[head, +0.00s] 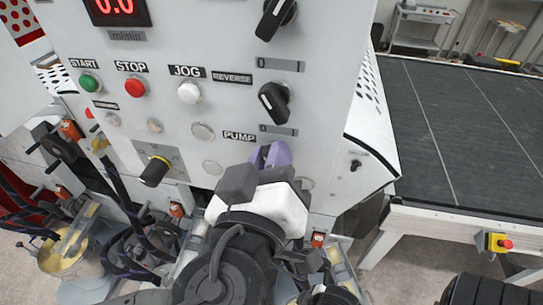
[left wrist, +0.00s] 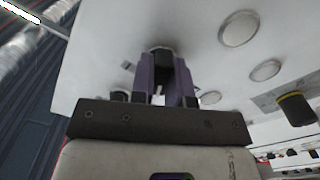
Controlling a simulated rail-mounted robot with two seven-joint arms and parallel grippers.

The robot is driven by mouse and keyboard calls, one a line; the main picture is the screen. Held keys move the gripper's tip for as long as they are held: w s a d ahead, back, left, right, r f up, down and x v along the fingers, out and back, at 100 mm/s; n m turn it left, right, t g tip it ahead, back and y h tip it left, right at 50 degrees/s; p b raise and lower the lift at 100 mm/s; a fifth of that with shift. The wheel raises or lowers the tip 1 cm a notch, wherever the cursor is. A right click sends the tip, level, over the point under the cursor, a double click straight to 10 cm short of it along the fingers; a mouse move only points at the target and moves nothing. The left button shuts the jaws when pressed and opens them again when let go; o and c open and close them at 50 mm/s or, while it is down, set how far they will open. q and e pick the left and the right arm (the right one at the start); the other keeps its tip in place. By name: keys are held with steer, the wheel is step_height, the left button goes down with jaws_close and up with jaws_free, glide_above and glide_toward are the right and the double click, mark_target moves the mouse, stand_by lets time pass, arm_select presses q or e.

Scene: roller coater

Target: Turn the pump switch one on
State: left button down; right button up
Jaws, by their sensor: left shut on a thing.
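The machine's white control panel (head: 220,105) carries a PUMP label (head: 239,136). My left gripper (head: 270,155) has purple fingers and is against the panel just right of and below that label. In the left wrist view its fingers (left wrist: 167,80) are closed around a small black switch knob (left wrist: 161,62) on the white panel. In the head view the gripper hides this knob, and its turned position cannot be told. My right gripper is not in view.
A black rotary knob (head: 273,101) sits above the gripper, with another (head: 275,18) higher up. Green START (head: 90,85), red STOP (head: 135,87) and white JOG (head: 189,93) buttons are to the left. A black-topped table (head: 440,130) stands at right.

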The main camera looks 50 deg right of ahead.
arm_select(q)
steer(key=shift+f+b, duration=0.15)
steer(key=shift+b, duration=0.4)
steer(key=m+b, duration=0.1)
steer(key=b, duration=0.2)
steer(key=shift+f+m, duration=0.15)
steer(key=shift+m, duration=0.25)
steer(key=shift+m+b, duration=0.65)
steer(key=shift+m, duration=0.05)
steer(key=m, duration=0.1)
steer(key=m+b, duration=0.1)
steer(key=m, duration=0.1)
steer(key=m+b, duration=0.1)
steer(key=shift+s+r, duration=0.1)
steer(key=shift+r, duration=0.15)
steer(key=m+b, duration=0.1)
steer(key=m, duration=0.3)
steer(key=shift+d, duration=0.1)
steer(key=shift+s+m, duration=0.1)
steer(key=shift+m, duration=0.4)
steer(key=c, duration=1.1)
jaws_free()
